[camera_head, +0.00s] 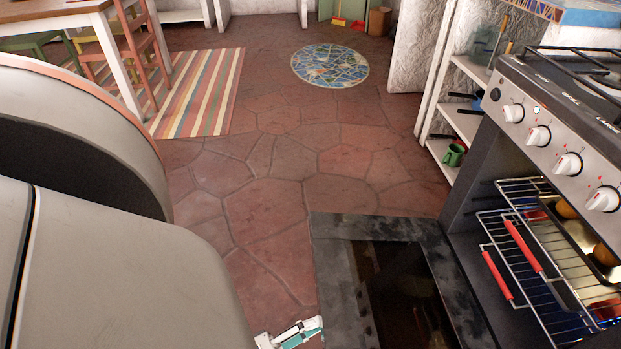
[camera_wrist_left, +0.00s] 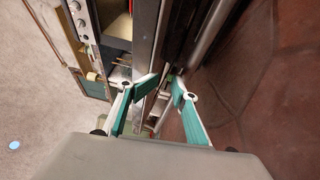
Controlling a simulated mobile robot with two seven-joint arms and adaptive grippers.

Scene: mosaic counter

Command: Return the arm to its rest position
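My left gripper (camera_head: 308,329), with teal and white fingers, is at the bottom edge of the head view, just left of the lowered oven door (camera_head: 335,262). Only its front end shows there. In the left wrist view my left gripper (camera_wrist_left: 162,82) has its fingertips apart, with a gap between them. The dark edge of the oven door shows behind the fingertips; I cannot tell whether they touch it. I see no object held in the fingers. The large rounded grey parts at the left of the head view are my arm. My right gripper is in neither view.
The stove (camera_head: 560,130) stands open at the right, with pulled-out wire racks (camera_head: 525,235) and red handles. Shelves hold a green mug (camera_head: 453,155). A striped rug (camera_head: 205,95), a round mosaic mat (camera_head: 330,65) and a table lie farther back. The middle floor is clear.

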